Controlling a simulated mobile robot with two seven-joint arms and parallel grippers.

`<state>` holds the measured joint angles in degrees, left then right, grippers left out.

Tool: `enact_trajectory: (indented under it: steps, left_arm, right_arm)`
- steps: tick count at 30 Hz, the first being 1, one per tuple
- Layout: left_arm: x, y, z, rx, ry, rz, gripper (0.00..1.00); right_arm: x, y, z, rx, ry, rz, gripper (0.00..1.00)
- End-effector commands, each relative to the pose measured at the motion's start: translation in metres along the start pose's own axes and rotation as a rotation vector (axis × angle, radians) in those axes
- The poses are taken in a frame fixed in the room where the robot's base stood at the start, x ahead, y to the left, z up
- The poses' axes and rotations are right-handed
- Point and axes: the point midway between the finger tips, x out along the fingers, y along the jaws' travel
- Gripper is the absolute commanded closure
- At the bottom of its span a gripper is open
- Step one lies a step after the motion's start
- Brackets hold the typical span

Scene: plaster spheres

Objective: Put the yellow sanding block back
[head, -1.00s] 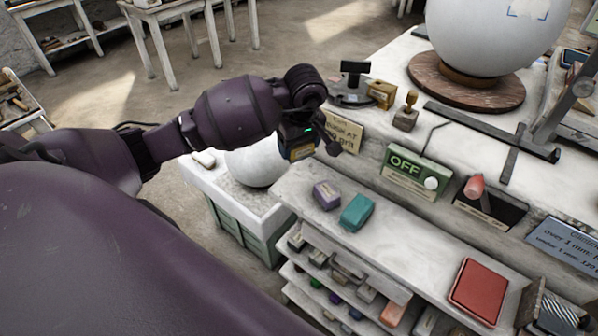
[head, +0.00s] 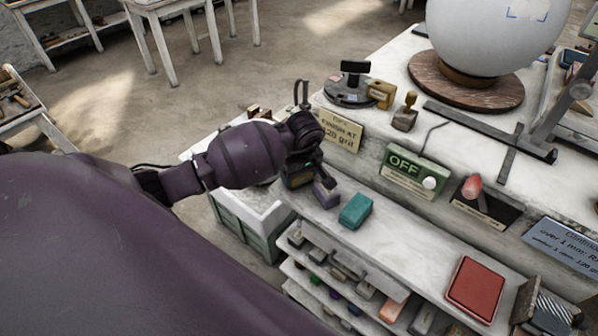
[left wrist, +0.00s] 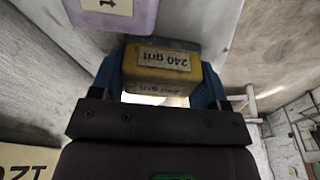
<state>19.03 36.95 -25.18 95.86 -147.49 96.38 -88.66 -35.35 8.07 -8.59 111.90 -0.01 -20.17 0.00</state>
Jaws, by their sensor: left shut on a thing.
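The yellow sanding block (left wrist: 160,62), labelled "240 grit" and dark along one side, is between the blue fingers of my left gripper (left wrist: 160,82), which is shut on it. In the head view, my left gripper (head: 303,172) is at the left end of the upper shelf (head: 400,255), with the block (head: 297,181) mostly hidden beneath it. The block is just left of a purple block (head: 326,194), which also shows in the left wrist view (left wrist: 112,14). I cannot tell whether it touches the shelf. My right gripper is not in view.
Lower shelves hold several small blocks. A sign (head: 341,130) and a green OFF box (head: 415,171) stand behind. Bare shelf lies between teal and red.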

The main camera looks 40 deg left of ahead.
Motion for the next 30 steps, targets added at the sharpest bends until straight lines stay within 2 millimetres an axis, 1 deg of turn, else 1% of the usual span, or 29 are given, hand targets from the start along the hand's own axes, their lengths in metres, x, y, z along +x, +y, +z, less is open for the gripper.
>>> enact_trajectory:
  steps: [6,7,11,12,20,23,26,30]
  left_arm:
    - [0.003,0.000,0.000,0.000,0.001,0.001,0.58]
    - [0.002,0.000,0.000,0.000,0.000,0.000,0.27]
    - [0.002,0.000,0.000,0.000,0.000,0.000,0.07]
    - [0.002,0.000,0.000,0.000,0.000,0.000,0.06]
    - [0.001,0.000,0.000,0.000,0.000,0.000,0.06]
    - [-0.003,0.001,0.000,0.000,0.000,0.002,0.06]
    - [-0.015,0.001,-0.002,0.001,0.004,0.004,0.06]
    - [-0.041,0.001,-0.002,0.002,0.005,0.005,0.06]
  right_arm:
    - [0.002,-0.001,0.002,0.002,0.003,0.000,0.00]
    - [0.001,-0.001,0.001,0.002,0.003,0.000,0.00]
    - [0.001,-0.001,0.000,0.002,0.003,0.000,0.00]
    - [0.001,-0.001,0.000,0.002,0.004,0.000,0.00]
    - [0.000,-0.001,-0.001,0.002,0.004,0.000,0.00]
    - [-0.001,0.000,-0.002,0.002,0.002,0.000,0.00]
    - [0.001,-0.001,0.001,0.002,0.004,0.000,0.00]
    - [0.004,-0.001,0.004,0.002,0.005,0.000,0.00]
